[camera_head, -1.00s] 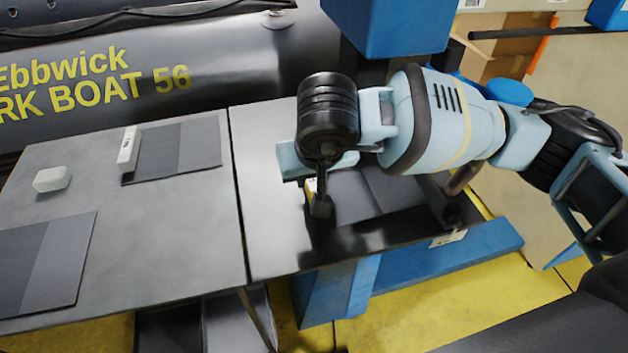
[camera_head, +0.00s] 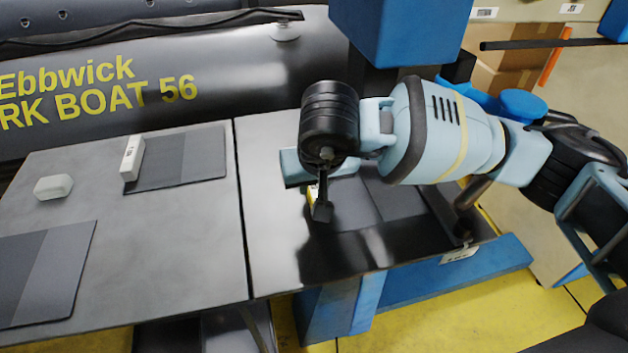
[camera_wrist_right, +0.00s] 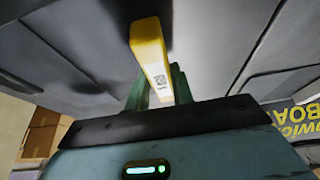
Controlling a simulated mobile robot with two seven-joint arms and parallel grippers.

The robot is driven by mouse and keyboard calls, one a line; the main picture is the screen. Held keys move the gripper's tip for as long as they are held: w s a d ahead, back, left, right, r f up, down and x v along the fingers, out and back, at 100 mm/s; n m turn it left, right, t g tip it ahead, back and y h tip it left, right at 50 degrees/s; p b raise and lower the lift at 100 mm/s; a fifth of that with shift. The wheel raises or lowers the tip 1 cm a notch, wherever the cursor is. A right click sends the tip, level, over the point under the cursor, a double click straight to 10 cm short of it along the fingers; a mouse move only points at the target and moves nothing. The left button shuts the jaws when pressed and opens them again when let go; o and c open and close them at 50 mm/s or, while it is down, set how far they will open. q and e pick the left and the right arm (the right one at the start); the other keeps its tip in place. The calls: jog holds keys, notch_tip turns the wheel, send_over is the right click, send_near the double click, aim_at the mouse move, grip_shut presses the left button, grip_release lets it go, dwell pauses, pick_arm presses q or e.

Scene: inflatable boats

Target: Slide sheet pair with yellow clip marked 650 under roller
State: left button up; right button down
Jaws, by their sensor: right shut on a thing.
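My right gripper (camera_head: 322,207) reaches down over the dark table of the blue machine. It is shut on the yellow clip (camera_wrist_right: 149,45), which shows large between its fingers in the right wrist view. The clip has a small printed label that I cannot read. In the head view only a bit of yellow shows beside the finger. A dark grey sheet pair (camera_head: 395,200) lies flat by the gripper, partly hidden by my right arm. The blue machine (camera_head: 400,30) rises behind; I cannot make out its roller clearly. My left gripper is out of view.
On the grey table at left lie a sheet pair (camera_head: 190,160) with a white clip (camera_head: 132,158), another sheet pair (camera_head: 45,275) and a white block (camera_head: 53,187). A dark boat tube (camera_head: 200,75) lies behind. Bare table (camera_head: 275,220) is left of my right gripper.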

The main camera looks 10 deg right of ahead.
jog(key=c, duration=1.1)
grip_release()
jog(key=shift+r, duration=0.1)
jog(key=shift+v, duration=3.85)
